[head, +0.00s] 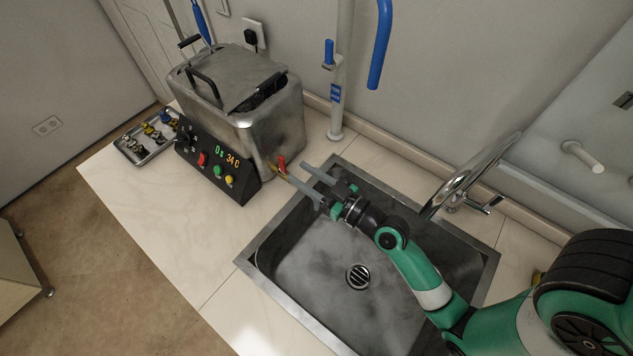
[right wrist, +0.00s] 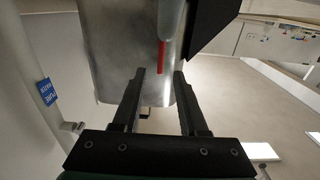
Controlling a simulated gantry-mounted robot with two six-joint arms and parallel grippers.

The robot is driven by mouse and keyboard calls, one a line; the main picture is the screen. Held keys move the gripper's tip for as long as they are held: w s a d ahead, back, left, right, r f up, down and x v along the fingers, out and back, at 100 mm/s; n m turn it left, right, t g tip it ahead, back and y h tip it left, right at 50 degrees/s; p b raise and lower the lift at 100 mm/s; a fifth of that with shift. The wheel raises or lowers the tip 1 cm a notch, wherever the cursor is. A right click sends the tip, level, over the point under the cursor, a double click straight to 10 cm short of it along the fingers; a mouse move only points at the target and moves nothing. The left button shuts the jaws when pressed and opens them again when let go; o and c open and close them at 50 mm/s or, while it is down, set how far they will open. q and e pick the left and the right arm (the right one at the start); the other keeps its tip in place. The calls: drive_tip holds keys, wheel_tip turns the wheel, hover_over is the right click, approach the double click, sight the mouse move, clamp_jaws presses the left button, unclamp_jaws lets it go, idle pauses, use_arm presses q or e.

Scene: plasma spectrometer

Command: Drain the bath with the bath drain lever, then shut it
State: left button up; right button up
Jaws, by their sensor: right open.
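The steel bath (head: 255,122) stands on the counter left of the sink, with a black control panel whose display reads 0 s and 34 C. The red drain lever (head: 281,162) sits on a brass-coloured valve low on the bath's right side. My right gripper (head: 294,172) is open and empty, reaching over the sink with its fingertips close to the lever. In the right wrist view, the lever (right wrist: 161,56) shows as a red strip beyond the gap between the fingers (right wrist: 158,76). I cannot tell whether they touch. My left gripper is out of view.
The sink (head: 320,255) with its round drain (head: 359,276) lies below my right arm. A chrome faucet (head: 470,175) is at its back right. A white pole (head: 341,90) with blue handles stands behind. A tray of small parts (head: 150,137) sits left of the bath.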

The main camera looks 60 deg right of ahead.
drive_tip(key=s, duration=0.4)
drive_tip(key=shift+s+a+b, duration=0.35)
drive_tip(key=shift+a+b, duration=0.05)
drive_tip(key=shift+w, duration=0.1)
